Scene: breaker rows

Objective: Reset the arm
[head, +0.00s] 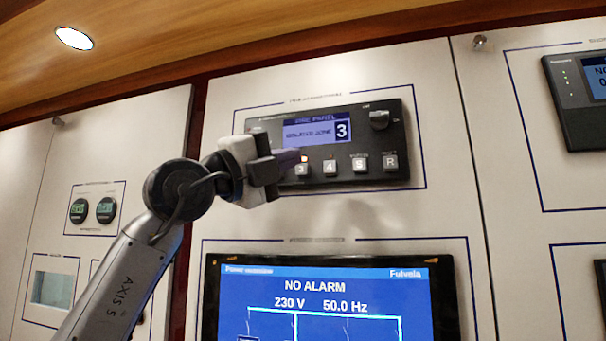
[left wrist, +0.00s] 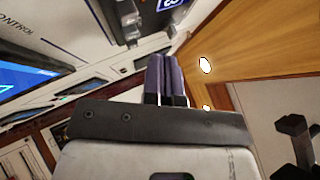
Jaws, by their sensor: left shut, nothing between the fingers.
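My left arm (head: 125,280) comes up from the lower left in the head view. Its gripper (head: 298,156) is shut and empty, with the fingertips in front of the left part of the dark zone panel (head: 395,110). The tips overlap the area just above the "3" button (head: 301,170); I cannot tell whether they touch the panel. The panel's screen (head: 312,131) reads "isolated zone 3". In the left wrist view the closed dark fingers (left wrist: 162,78) point up, side by side.
Buttons 4 (head: 329,167), 5 (head: 360,165) and R (head: 390,163) and a knob (head: 379,120) are on the panel. Below is a large blue screen (head: 330,300) reading "NO ALARM". Another dark device (head: 575,105) is at the right. A wooden ceiling (head: 200,45) runs above.

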